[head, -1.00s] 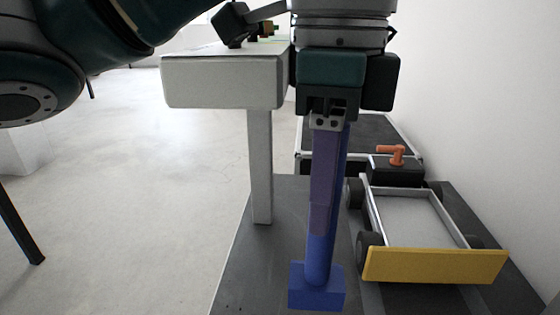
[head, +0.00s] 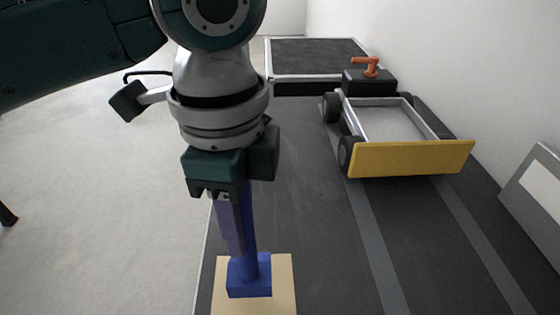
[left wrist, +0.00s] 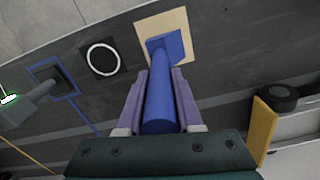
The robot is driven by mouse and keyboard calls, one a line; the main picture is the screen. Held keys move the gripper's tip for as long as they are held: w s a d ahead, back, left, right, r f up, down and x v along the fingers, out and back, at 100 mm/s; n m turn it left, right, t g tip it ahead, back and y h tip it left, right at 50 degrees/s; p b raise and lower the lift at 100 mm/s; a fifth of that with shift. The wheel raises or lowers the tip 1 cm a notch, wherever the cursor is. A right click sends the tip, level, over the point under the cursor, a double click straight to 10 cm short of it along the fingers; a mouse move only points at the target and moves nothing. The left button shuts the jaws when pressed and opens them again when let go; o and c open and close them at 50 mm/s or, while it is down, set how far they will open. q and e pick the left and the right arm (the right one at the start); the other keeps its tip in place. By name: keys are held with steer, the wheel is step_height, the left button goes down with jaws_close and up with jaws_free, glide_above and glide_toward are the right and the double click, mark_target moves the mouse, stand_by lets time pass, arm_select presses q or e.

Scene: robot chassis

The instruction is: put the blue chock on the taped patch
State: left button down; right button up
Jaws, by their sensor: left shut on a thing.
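The blue chock (head: 250,276) is a square block with a round upright post. My left gripper (head: 238,235) is shut on the post, its purple fingers on either side of it, as the left wrist view also shows at the gripper (left wrist: 158,95). The block appears over a tan square patch (head: 284,290) on the dark floor strip. In the left wrist view the block covers part of the tan patch (left wrist: 180,18). I cannot tell whether the block touches it. My right gripper is not in view.
A cart with a yellow end board (head: 412,159) stands to the right, clear of the chock. A grey slanted panel (head: 535,200) is at the right edge. The left wrist view shows a black square with a white ring (left wrist: 103,59) and a blue-outlined dark square (left wrist: 47,72).

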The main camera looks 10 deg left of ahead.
mark_target(250, 275)
arm_select(q)
steer(key=shift+f+b, duration=0.75)
steer(key=shift+f, duration=1.8)
steer(key=c, duration=0.6)
jaws_free()
